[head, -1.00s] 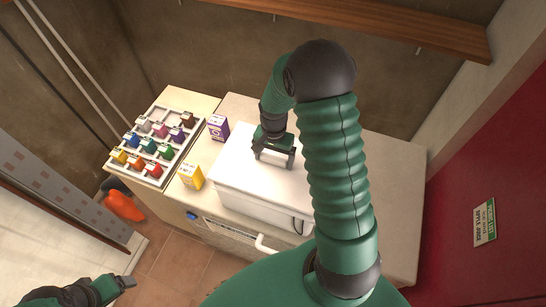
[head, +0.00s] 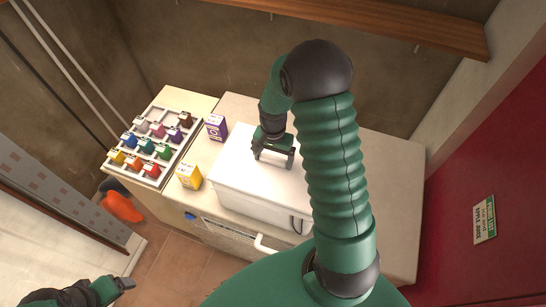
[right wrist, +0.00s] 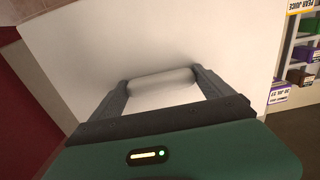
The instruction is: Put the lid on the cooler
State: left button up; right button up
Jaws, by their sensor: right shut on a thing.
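The white cooler (head: 262,208) stands on the counter in the head view. Its flat white lid (head: 240,172) lies on top of it, and my right arm hides part of its right side. My right gripper (head: 273,160) is over the lid. In the right wrist view the gripper (right wrist: 165,82) is shut on the lid's rounded white handle, with the lid surface (right wrist: 215,40) around it. My left gripper (head: 125,284) is at the lower left of the head view, away from the cooler; its jaws are too small to judge.
A tray (head: 187,122) of several coloured items stands left of the cooler. A purple box (head: 216,127) and a yellow box (head: 189,177) stand between them. A wooden shelf (head: 390,22) is above, and a red surface (head: 490,170) is at the right. Counter right of my arm is clear.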

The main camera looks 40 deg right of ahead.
aim_at(273, 158)
jog(key=shift+f, duration=0.45)
jog(key=o, duration=1.7)
jog(key=shift+o, duration=0.2)
notch_tip(273, 158, up, 11)
jog(key=p, duration=0.8)
jog(key=shift+p, duration=0.3)
